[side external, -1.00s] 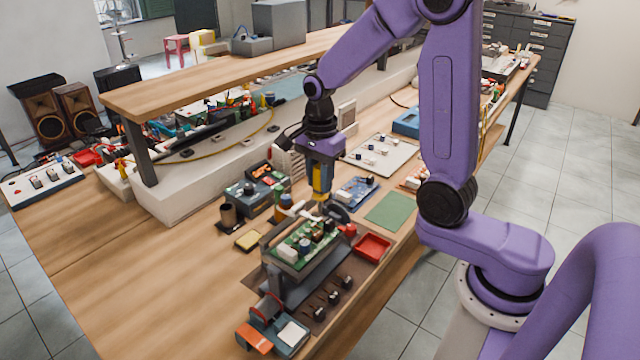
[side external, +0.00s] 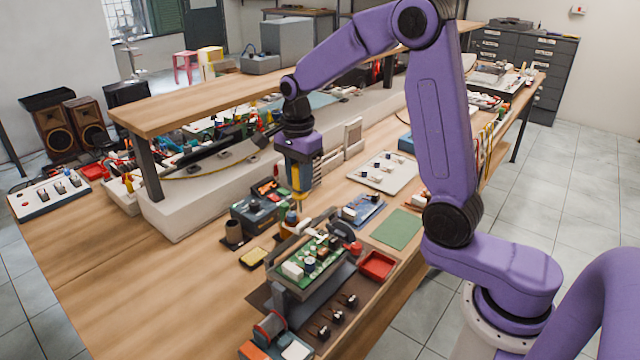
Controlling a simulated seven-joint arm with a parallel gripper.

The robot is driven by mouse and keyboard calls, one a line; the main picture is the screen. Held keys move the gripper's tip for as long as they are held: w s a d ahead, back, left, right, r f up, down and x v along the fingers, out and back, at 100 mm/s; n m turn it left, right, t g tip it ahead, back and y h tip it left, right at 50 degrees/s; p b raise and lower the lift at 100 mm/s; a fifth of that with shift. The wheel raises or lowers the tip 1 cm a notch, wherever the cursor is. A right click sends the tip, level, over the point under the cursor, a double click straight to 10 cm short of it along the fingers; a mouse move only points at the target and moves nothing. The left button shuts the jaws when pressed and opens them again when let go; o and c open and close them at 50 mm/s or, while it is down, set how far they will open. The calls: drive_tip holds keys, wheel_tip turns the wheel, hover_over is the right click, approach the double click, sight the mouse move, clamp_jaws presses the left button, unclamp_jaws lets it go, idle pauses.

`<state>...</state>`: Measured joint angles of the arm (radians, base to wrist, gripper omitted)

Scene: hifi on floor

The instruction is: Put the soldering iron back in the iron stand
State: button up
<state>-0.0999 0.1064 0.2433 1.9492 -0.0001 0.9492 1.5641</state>
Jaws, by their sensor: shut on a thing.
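My gripper (side external: 299,196) points down above the bench, just behind the green circuit board (side external: 312,258) in its holder. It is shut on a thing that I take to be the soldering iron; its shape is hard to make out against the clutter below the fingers. A brown cup on a dark base, which looks like the iron stand (side external: 233,232), stands upright to the left and lower in the picture, apart from my gripper. A yellow sponge tray (side external: 253,257) lies beside it.
A dark soldering station (side external: 254,213) stands close to the left of my gripper. A red tray (side external: 377,265), a green mat (side external: 397,229) and a blue board (side external: 362,210) lie to the right. The wooden shelf (side external: 210,98) overhangs the back. Bare bench lies at left.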

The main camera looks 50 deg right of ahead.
drive_tip(key=w+a+f, duration=0.3)
drive_tip(key=w, duration=0.6)
drive_tip(key=w+a+f, duration=0.2)
drive_tip(key=w+a, duration=0.2)
drive_tip(key=w, duration=0.5)
wheel_tip(320, 180, down, 7)
drive_tip(key=shift+w+f, duration=0.1)
drive_tip(key=shift+f, duration=0.05)
idle(0.3)
drive_tip(key=o, duration=1.6)
drive_tip(key=shift+c, duration=0.2)
wheel_tip(320, 180, up, 7)
